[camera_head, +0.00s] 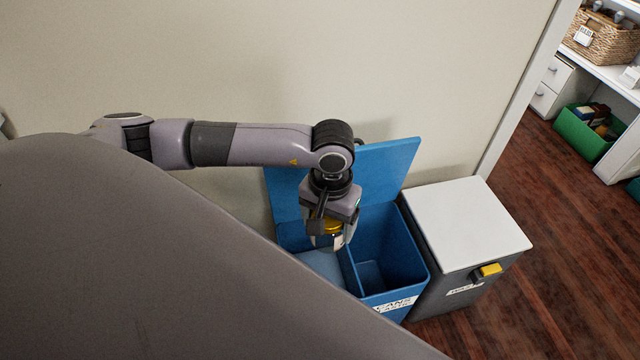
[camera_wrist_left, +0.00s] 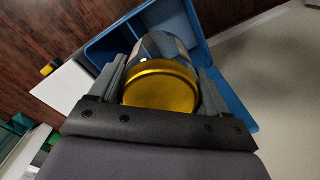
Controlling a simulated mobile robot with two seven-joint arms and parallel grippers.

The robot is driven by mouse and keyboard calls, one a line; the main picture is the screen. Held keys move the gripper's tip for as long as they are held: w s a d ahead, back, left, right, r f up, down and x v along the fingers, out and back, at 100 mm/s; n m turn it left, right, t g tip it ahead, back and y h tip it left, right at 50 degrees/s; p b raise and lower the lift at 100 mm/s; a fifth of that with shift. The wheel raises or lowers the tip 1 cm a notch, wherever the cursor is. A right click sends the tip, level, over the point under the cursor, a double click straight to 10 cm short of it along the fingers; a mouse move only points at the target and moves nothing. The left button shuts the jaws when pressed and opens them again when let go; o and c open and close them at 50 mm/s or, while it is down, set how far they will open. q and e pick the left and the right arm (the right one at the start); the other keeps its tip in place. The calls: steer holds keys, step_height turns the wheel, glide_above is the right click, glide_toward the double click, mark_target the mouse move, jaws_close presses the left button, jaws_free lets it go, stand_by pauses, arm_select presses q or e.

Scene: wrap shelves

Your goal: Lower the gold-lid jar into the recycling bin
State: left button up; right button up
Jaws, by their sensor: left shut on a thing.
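The gold-lid jar (camera_head: 333,228) is held in my left gripper (camera_head: 331,232), above the open blue recycling bin (camera_head: 415,258). In the left wrist view the round gold lid (camera_wrist_left: 161,87) and clear jar body lie between the two fingers of the gripper (camera_wrist_left: 163,80). The recycling bin (camera_wrist_left: 105,42) is beyond the jar there. In the head view the bin's lid stands raised against the wall, and a divider splits its inside. The jar is over the divider area, nearer the left compartment; its exact height is unclear. My right gripper is not in view.
A grey waste bin with a white lid (camera_head: 465,217) and yellow handle (camera_head: 489,269) stands right of the blue bin. A wall is behind. At the far right, a green crate (camera_head: 588,133) and a wicker basket (camera_head: 604,40) sit by white shelves. Wooden floor between is clear.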

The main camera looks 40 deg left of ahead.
arm_select(q)
steer(key=w+a+f+n+b, duration=0.1)
steer(key=f+n+b, duration=0.1)
steer(key=f+b, duration=0.4)
steer(key=w+a+f+n+b, duration=0.1)
steer(key=f+b, duration=0.5)
steer(key=b, duration=0.7)
steer(key=shift+w+a+f+n+b, duration=0.25)
steer(key=shift+a+n, duration=0.35)
steer(key=shift+n, duration=0.6)
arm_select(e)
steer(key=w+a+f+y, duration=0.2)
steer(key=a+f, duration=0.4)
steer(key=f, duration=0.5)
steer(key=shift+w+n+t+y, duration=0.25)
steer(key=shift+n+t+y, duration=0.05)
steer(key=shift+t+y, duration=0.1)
arm_select(q)
step_height(320, 180, down, 10)
steer(key=b, duration=0.6)
steer(key=shift+r+b, duration=0.15)
steer(key=shift+b, duration=0.2)
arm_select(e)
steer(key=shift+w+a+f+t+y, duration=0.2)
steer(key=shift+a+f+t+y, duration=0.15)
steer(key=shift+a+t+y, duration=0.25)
